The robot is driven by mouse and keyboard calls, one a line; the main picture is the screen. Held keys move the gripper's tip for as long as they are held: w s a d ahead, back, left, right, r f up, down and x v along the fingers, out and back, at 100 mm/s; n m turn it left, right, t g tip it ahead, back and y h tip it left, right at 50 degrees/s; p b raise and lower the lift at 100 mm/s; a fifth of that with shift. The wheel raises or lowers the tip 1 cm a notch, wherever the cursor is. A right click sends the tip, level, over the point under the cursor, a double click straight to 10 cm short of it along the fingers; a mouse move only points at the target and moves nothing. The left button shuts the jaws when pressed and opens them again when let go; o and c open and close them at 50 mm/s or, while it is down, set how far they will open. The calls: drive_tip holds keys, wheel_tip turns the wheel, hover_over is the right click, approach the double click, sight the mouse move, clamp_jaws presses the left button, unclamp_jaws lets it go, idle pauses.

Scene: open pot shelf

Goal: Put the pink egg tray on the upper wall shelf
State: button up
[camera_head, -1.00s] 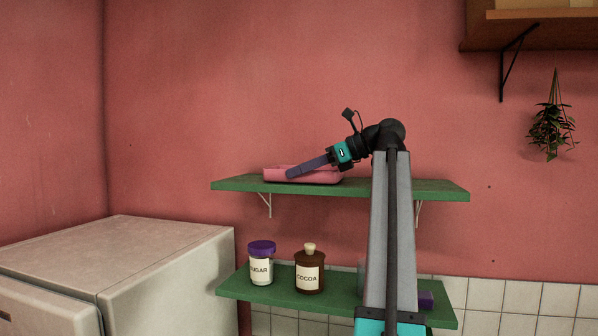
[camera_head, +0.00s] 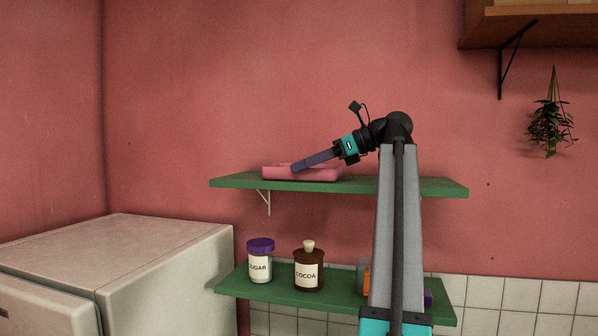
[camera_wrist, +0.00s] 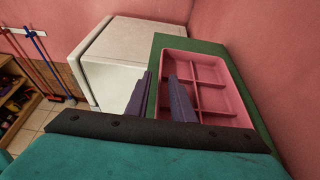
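The pink egg tray (camera_head: 270,173) rests on the upper green wall shelf (camera_head: 430,187), left of its middle. In the wrist view the tray (camera_wrist: 222,72) shows its dividers and compartments facing up, lying on the green shelf (camera_wrist: 160,42). My gripper (camera_head: 295,167) reaches in from the right, slanting down to the left, its purple fingers overlapping the tray's front side. I cannot tell whether a finger touches the tray.
A sugar jar (camera_head: 260,262) and a cocoa jar (camera_head: 308,268) stand on the lower green shelf (camera_head: 340,297). A white appliance (camera_head: 120,255) is at the left. A wooden shelf (camera_head: 530,28) and a hanging plant (camera_head: 552,125) are at the right. The upper shelf's right part is clear.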

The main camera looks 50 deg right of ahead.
drive_tip(key=b+v, duration=0.3)
drive_tip(key=v, duration=0.6)
drive_tip(key=shift+s+d, duration=0.25)
drive_tip(key=shift+s+r, duration=0.15)
drive_tip(key=shift+s, duration=0.05)
drive_tip(key=shift+w, duration=0.1)
idle(0.3)
